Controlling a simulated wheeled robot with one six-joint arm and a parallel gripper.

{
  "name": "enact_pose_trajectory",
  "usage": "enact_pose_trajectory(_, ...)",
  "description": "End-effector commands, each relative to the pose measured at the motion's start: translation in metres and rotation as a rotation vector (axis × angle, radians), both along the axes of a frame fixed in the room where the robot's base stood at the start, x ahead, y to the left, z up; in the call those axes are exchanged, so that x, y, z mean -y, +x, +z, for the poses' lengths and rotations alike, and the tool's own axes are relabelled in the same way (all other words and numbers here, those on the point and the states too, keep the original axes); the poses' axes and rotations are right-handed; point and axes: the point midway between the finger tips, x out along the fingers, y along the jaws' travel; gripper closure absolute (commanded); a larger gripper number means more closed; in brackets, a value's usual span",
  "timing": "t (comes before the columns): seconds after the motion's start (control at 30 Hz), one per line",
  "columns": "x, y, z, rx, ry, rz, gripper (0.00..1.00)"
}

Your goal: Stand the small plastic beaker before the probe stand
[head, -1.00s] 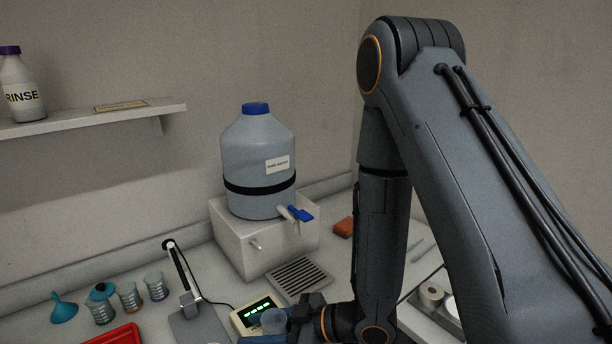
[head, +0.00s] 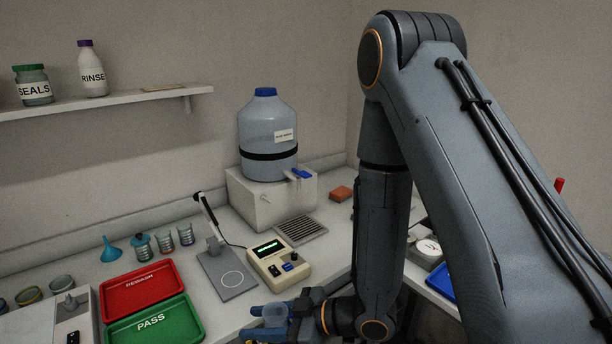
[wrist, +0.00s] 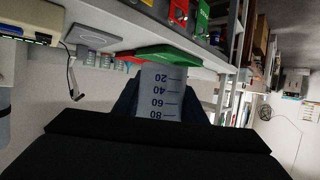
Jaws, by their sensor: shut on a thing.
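The small plastic beaker (head: 275,316) is held in my gripper (head: 279,313) near the front edge of the bench, in the lower middle of the head view. In the wrist view the beaker (wrist: 161,92) is clear plastic with printed graduations, gripped between dark fingers. The probe stand (head: 222,262) is a grey plate with a white ring marked on it and an upright arm with a black-tipped probe. It stands to the upper left of my gripper. The ring is bare. The wrist view also shows the stand plate (wrist: 90,36).
A cream meter (head: 277,262) sits just right of the stand. Red (head: 142,290) and green (head: 155,325) trays lie to the left. Several small beakers and a blue funnel (head: 111,250) stand behind them. A large carboy (head: 267,135) stands on a block behind the meter.

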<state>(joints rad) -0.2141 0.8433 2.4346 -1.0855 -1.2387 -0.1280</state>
Motion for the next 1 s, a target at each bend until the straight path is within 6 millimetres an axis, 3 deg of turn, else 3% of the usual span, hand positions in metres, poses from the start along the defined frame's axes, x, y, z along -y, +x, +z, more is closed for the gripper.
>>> enact_pose_trajectory(0.37, 0.032, 0.053, -0.017, -0.019, 0.005, -0.242, 0.86)
enact_pose_trajectory(0.57, 0.067, 0.092, -0.031, -0.030, 0.009, -0.445, 0.86)
enact_pose_trajectory(0.67, 0.098, 0.118, -0.042, -0.034, 0.010, -0.594, 0.86)
enact_pose_trajectory(0.8, 0.161, 0.154, -0.059, -0.033, 0.011, -0.857, 0.86)
enact_pose_trajectory(1.0, 0.243, 0.177, -0.075, -0.017, 0.008, -1.161, 0.86)
